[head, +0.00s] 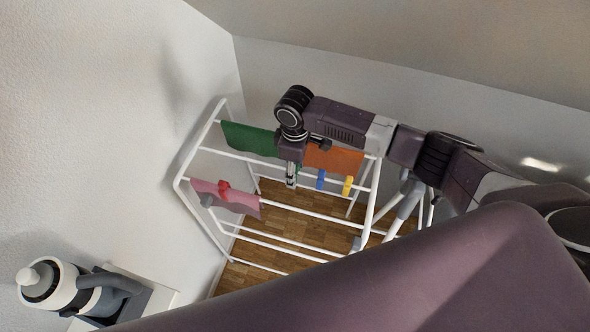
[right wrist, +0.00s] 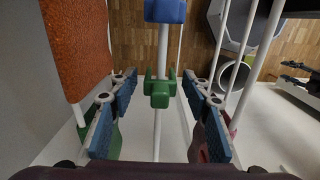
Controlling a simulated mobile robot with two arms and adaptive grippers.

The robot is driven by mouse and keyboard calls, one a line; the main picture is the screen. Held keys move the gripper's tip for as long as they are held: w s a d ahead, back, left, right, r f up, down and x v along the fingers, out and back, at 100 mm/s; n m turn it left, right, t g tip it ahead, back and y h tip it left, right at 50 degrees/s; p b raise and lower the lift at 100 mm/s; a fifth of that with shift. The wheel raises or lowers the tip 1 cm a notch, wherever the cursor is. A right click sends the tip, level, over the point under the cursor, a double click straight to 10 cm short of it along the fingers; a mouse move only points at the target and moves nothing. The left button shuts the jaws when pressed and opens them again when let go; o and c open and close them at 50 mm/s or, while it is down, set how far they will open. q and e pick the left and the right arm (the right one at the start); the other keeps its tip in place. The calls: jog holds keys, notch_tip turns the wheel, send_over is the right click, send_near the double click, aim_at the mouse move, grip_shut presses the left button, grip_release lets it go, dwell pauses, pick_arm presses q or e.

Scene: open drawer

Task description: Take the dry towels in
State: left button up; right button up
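A drying rack of white bars (head: 307,213) holds a green towel (head: 249,138), an orange towel (head: 334,159) and a pink towel (head: 227,196). The orange towel also shows at the left of the right wrist view (right wrist: 76,45). A red clothespin (head: 223,188) is on the pink towel. My right gripper (head: 292,178) is between the green and orange towels. In the right wrist view, its blue-padded fingers (right wrist: 157,105) are apart, on either side of a green clothespin (right wrist: 158,88) on a white bar, with gaps on both sides. My left gripper is not in view.
A blue clothespin (head: 320,180) and a yellow clothespin (head: 347,185) are right of my right gripper. A white-and-grey appliance (head: 66,285) stands at lower left. Walls close in the rack's left and back. Wooden floor (head: 292,228) shows below.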

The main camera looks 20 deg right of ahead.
jog(key=shift+r, duration=0.2)
notch_tip(320, 180, up, 12)
jog(key=shift+f, duration=0.2)
dwell(0.3)
